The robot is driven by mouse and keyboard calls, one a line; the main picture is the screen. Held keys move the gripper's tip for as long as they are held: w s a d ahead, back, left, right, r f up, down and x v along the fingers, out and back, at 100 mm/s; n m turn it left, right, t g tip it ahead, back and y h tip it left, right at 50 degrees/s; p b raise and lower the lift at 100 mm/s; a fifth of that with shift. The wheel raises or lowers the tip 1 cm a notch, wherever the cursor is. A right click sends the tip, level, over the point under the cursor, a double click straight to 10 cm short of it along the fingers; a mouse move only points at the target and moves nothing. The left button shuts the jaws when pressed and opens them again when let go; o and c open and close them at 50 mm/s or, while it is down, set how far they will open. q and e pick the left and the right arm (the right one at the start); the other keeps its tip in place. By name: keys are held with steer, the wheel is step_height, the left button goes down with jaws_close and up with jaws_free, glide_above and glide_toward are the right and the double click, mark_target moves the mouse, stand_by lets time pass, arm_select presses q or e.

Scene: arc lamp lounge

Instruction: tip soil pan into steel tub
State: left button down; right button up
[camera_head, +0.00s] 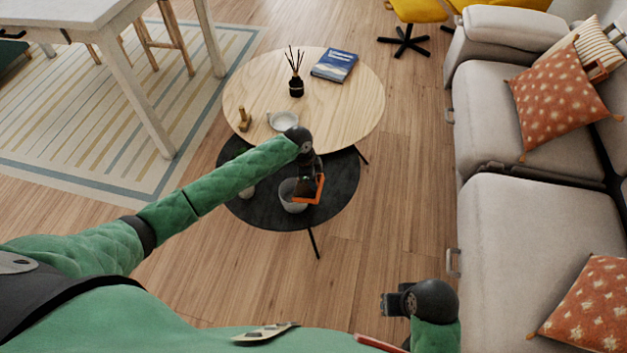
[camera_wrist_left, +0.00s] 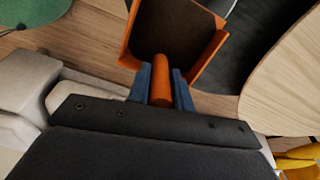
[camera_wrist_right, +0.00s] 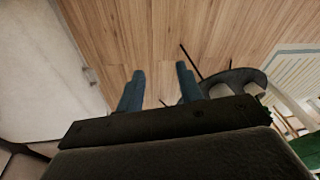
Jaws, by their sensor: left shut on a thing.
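The orange soil pan (camera_head: 319,190) is held above the low dark table, overlapping the right side of the steel tub (camera_head: 290,203) in the head view. My left gripper (camera_head: 317,175) is shut on its orange handle (camera_wrist_left: 161,82). In the left wrist view the pan (camera_wrist_left: 129,48) holds a layer of dark brown soil (camera_wrist_left: 172,32). The pan's exact tilt and height over the tub are hard to tell. The tub stands on the dark table, partly hidden by the pan. My right gripper (camera_wrist_right: 160,80) is open and empty, away from the tables near the sofa.
The low dark round table (camera_head: 258,213) stands partly under a higher pale wooden table (camera_head: 345,105). On the wooden table are a dish (camera_head: 284,121), a reed diffuser (camera_head: 296,87) and a blue book (camera_head: 335,65). A grey sofa (camera_head: 535,235) is at right; wooden floor is clear in front.

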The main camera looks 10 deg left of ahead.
arm_select(q)
steer(key=shift+a+r, duration=0.1)
arm_select(e)
steer(key=shift+w+a+f, duration=0.25)
steer(key=shift+a+f, duration=0.1)
steer(key=shift+f, duration=0.05)
arm_select(q)
steer(key=shift+h+b, duration=0.3)
steer(key=shift+b, duration=0.1)
steer(key=shift+a, duration=0.1)
arm_select(e)
steer(key=shift+w+a+f, duration=0.15)
steer(key=shift+a+f, duration=0.1)
steer(key=shift+f, duration=0.25)
arm_select(q)
steer(key=shift+a+r+h+b, duration=0.15)
steer(key=shift+r+h+b, duration=0.15)
steer(key=shift+b, duration=0.25)
arm_select(e)
steer(key=shift+w+a+f+t+y, duration=0.15)
steer(key=shift+a+f+t+y, duration=0.2)
steer(key=shift+a+f, duration=0.3)
arm_select(q)
steer(key=shift+a, duration=0.15)
arm_select(e)
steer(key=shift+w+a+f, duration=0.25)
